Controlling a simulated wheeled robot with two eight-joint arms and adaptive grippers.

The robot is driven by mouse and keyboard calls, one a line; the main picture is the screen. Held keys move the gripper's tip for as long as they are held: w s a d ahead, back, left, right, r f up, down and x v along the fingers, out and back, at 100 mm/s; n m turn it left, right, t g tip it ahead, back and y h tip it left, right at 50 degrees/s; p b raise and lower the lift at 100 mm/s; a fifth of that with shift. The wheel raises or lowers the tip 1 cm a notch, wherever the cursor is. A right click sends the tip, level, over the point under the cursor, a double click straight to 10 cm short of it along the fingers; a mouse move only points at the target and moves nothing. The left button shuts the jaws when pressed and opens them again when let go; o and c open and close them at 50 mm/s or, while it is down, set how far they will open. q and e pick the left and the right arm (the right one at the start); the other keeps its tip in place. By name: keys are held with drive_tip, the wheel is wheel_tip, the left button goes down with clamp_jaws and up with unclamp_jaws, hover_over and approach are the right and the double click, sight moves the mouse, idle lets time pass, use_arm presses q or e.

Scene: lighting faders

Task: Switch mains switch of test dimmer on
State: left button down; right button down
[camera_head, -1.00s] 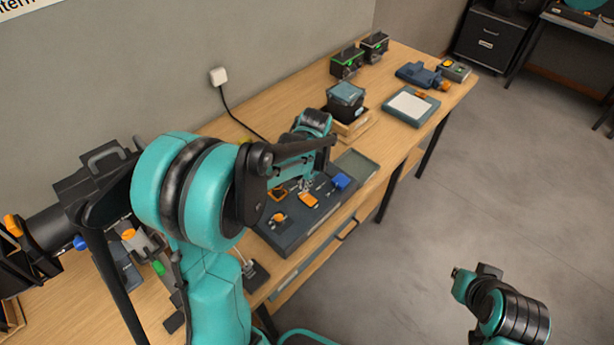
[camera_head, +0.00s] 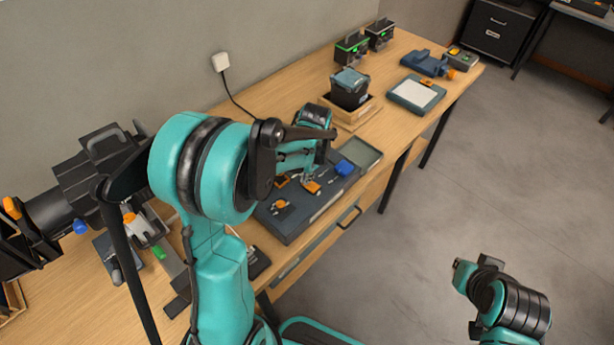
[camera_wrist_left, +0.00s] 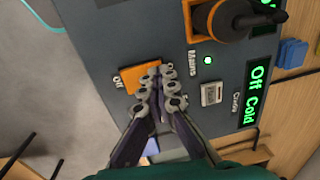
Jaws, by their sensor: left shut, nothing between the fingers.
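The test dimmer (camera_head: 293,228) is a dark blue-grey panel box on the bench. Its orange mains switch (camera_wrist_left: 138,78) lies between the labels "Off" and "Mains" in the wrist view; it also shows in the head view (camera_head: 311,187). My left gripper (camera_wrist_left: 162,88) is shut and empty, its fingertips over the edge of the switch and hiding part of it. I cannot tell whether they touch it. A green lamp (camera_wrist_left: 208,60) is lit near "Mains", and the display (camera_wrist_left: 257,92) reads "Off Cold".
A black handle on an orange base (camera_wrist_left: 222,18) stands close to the switch. A black-and-teal box in a wooden tray (camera_head: 352,112) stands behind. A large black lamp (camera_head: 95,175) is at left.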

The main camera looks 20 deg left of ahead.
use_arm(q)
drive_tip(key=shift+s+d+r, duration=0.25)
drive_tip(key=shift+d+r, duration=0.05)
drive_tip(key=shift+d, duration=0.35)
wheel_tip(320, 180, up, 5)
drive_tip(key=p, duration=0.3)
drive_tip(key=shift+w+a+f+p, duration=0.15)
drive_tip(key=shift+f+p, duration=0.05)
drive_tip(key=shift+p, duration=0.2)
wheel_tip(320, 180, up, 9)
drive_tip(key=a+p, duration=0.1)
drive_tip(key=shift+w+a+r+p, duration=0.15)
drive_tip(key=shift+p, duration=0.25)
